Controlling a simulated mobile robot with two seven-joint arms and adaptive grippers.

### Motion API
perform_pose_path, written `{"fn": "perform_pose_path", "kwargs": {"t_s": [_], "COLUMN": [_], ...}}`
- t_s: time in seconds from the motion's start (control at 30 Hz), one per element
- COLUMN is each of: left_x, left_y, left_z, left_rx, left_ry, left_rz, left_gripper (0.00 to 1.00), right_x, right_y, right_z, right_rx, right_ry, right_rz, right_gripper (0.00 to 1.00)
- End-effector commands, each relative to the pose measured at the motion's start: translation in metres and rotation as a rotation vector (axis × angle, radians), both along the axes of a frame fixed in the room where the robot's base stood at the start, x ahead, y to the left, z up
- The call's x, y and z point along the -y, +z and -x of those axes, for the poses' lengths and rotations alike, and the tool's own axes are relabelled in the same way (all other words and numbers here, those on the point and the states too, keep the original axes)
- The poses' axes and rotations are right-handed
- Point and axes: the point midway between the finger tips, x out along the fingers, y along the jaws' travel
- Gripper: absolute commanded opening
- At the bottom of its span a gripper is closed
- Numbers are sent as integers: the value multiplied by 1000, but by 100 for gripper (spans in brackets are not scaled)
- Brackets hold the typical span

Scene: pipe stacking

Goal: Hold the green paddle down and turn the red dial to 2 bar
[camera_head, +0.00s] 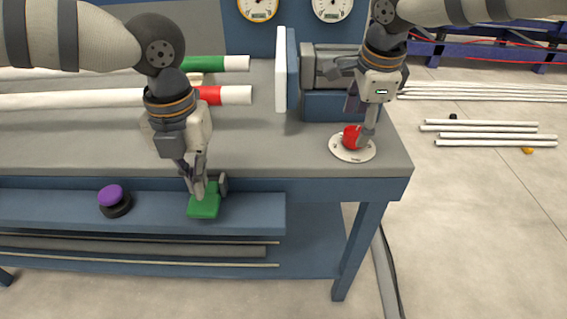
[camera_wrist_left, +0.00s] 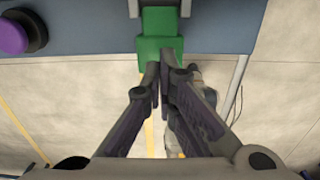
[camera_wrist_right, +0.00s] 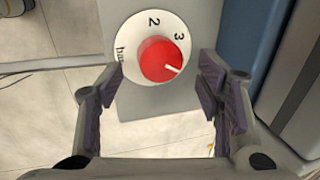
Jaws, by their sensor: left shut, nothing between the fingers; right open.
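The green paddle (camera_head: 204,201) sticks out at the front of the blue bench. My left gripper (camera_head: 197,186) is shut and empty, with its tips at the paddle; in the left wrist view the tips (camera_wrist_left: 166,62) overlap the near edge of the paddle (camera_wrist_left: 160,22). I cannot tell if they press it. The red dial (camera_head: 352,137) sits on a round white scale (camera_head: 341,153) at the bench's right corner. My right gripper (camera_head: 366,133) is open above the dial. In the right wrist view its fingers flank the dial (camera_wrist_right: 158,60); the white pointer line points away from 2, past 3.
A purple button (camera_head: 110,195) sits left of the paddle. White pipes with red (camera_head: 208,95) and green (camera_head: 205,63) bands lie on the bench. A grey and blue vise-like block (camera_head: 335,105) stands behind the dial. Two gauges (camera_head: 258,8) hang at the back.

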Motion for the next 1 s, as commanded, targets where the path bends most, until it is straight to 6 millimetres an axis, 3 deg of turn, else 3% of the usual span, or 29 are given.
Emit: {"fn": "perform_pose_path", "kwargs": {"t_s": [0.47, 1.0], "left_x": [0, 0], "left_y": [-1, -28], "left_z": [0, 0], "left_rx": [0, -2], "left_ry": [0, 0], "left_rz": [0, -1], "left_gripper": [0, 0], "right_x": [0, 0], "right_y": [0, 0], "right_z": [0, 0], "right_rx": [0, 0], "right_ry": [0, 0], "right_rz": [0, 0], "right_gripper": [60, 60]}}
